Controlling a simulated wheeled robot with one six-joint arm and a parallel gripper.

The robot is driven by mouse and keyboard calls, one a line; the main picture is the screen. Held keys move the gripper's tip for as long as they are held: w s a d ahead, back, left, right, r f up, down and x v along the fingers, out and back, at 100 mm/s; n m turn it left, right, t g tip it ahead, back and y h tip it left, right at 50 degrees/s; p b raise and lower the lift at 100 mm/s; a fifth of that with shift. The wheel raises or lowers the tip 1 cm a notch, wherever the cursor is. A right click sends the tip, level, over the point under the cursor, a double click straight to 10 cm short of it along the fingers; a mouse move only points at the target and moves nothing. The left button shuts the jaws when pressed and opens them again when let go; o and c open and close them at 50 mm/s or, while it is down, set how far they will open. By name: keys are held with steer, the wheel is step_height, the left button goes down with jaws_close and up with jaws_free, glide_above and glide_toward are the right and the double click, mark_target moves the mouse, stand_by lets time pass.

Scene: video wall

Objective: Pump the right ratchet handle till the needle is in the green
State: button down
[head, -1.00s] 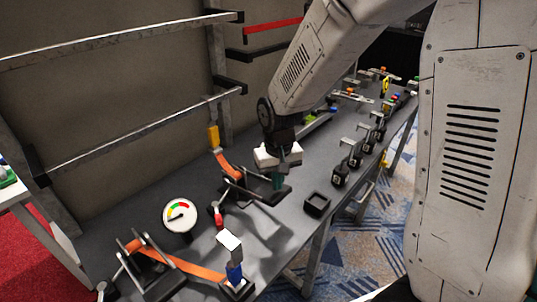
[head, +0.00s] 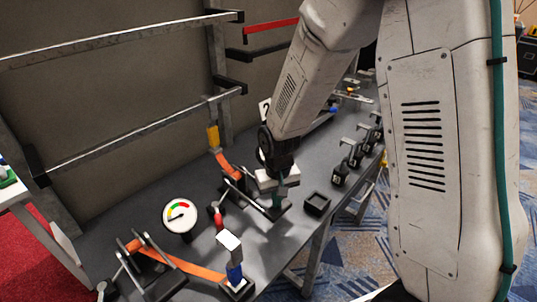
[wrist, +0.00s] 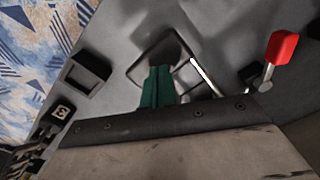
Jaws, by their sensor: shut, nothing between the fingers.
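The right ratchet (head: 233,190) has a dark metal frame and an orange strap (head: 228,163). Its handle, with a dark end plate (head: 268,211), reaches toward the table's front edge. My gripper (head: 278,199) has teal fingers, shut and empty, and points down at this end plate. In the wrist view the fingers (wrist: 157,84) overlap the handle's looped frame (wrist: 140,65); I cannot tell whether they touch. The round white gauge (head: 180,215) has green, yellow and red marks. Its black needle points left, seemingly just below the green.
A red-knobbed lever (head: 217,217) stands between gauge and ratchet; it also shows in the wrist view (wrist: 282,48). A second ratchet (head: 150,268) with orange strap is at front left. A black open box (head: 317,204) sits right of my gripper. Rails (head: 150,136) run behind.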

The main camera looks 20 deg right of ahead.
steer(key=shift+f, duration=1.3)
step_height(320, 180, up, 10)
steer(key=s+d+r, duration=0.3)
steer(key=s+r, duration=0.6)
steer(key=s, duration=0.2)
steer(key=s+d+r+t, duration=0.1)
steer(key=s+d+r, duration=0.2)
steer(key=s+r, duration=0.6)
steer(key=s, duration=0.3)
steer(key=shift+s+d+r, duration=0.15)
steer(key=shift+r, duration=0.05)
